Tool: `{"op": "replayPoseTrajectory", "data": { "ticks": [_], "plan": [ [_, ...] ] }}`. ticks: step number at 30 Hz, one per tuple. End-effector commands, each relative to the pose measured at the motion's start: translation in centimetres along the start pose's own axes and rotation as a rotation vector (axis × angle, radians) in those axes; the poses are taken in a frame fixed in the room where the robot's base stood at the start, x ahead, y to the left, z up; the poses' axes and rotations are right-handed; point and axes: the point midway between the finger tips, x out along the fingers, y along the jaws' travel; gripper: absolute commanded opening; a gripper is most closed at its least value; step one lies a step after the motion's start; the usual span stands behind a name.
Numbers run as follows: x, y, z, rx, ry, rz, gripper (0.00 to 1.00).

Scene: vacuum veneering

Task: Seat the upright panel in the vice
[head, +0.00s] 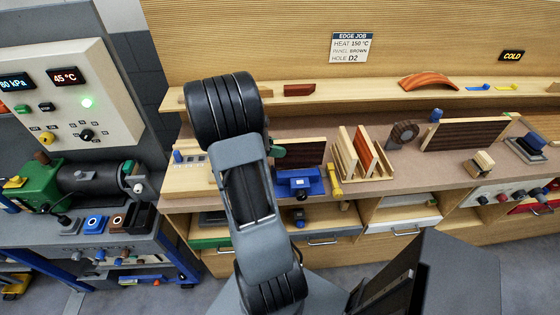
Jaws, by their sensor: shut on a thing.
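A dark brown striped panel (305,152) stands upright on edge at the blue vice (300,181) on the workbench. The panel's lower edge is at the top of the vice; I cannot tell whether it is between the jaws or just above them. My gripper (279,152) is mostly hidden behind my own arm. Only a small green part of it shows, at the panel's left end, where it is shut on the panel. The panel's left edge is hidden there.
A yellow-handled tool (335,181) stands just right of the vice. Further right are a wooden rack (371,168) with upright panels and a larger dark panel (463,134). A shelf (350,99) runs behind.

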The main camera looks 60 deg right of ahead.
Motion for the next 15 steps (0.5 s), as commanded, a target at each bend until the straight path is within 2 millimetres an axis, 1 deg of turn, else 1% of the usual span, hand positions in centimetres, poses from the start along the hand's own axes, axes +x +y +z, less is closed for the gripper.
{"op": "replayPoseTrajectory", "data": {
  "ticks": [1,5,12,15],
  "plan": [
    [0.1,0.0,-0.5,-0.003,-0.001,0.0,0.0],
    [0.4,0.0,-1.1,0.001,-0.001,-0.001,0.0],
    [1.6,0.0,-3.8,0.0,-0.002,-0.005,0.0],
    [1.9,0.0,-4.3,0.003,0.0,-0.005,0.0]
  ]
}}
